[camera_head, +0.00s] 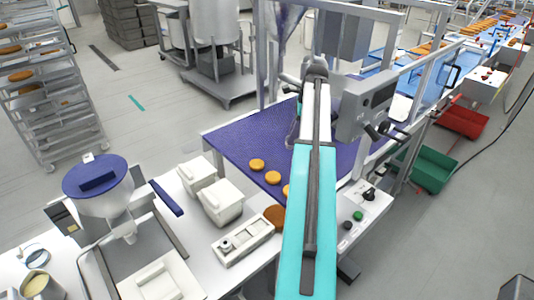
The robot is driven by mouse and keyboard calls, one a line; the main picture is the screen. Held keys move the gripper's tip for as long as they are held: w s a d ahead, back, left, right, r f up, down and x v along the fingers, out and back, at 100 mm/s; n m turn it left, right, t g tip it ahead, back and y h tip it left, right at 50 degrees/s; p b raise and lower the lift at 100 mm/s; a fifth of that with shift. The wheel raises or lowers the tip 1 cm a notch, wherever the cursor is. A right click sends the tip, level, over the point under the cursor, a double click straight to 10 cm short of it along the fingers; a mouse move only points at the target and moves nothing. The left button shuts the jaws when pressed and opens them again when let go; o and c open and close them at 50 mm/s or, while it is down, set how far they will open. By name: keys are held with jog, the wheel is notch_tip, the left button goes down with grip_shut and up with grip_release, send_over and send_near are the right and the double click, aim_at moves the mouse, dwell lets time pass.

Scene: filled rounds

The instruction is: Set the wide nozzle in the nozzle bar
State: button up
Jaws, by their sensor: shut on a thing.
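The nozzle bar appears to be the pale rectangular block (242,240) on the white worktop. A small round fitting with a dark centre (226,244) sits at its left end, and slots show along the rest. I cannot tell whether that fitting is a nozzle. I cannot make out the wide nozzle. My turquoise arm (312,220) rises through the middle of the view to a joint above the purple belt. My gripper is hidden behind the arm, so its fingers and anything in them do not show.
Two white tubs (222,203) stand behind the bar. A hopper with a blue lid (97,178) and a white tray (160,280) are to the left. Brown rounds (257,165) lie on the purple belt (240,138). A grey control box (366,108) stands right of my arm.

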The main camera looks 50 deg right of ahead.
aim_at(290, 147)
jog(key=shift+w+a+r, duration=0.1)
jog(key=shift+a, duration=0.1)
jog(key=shift+w, duration=0.15)
jog(key=shift+a+f, duration=0.1)
jog(key=shift+f, duration=0.1)
jog(key=shift+f+p, duration=1.2)
jog(key=shift+f, duration=1.8)
jog(key=shift+f+p, duration=0.75)
jog(key=shift+f, duration=1.1)
jog(key=shift+f, duration=0.1)
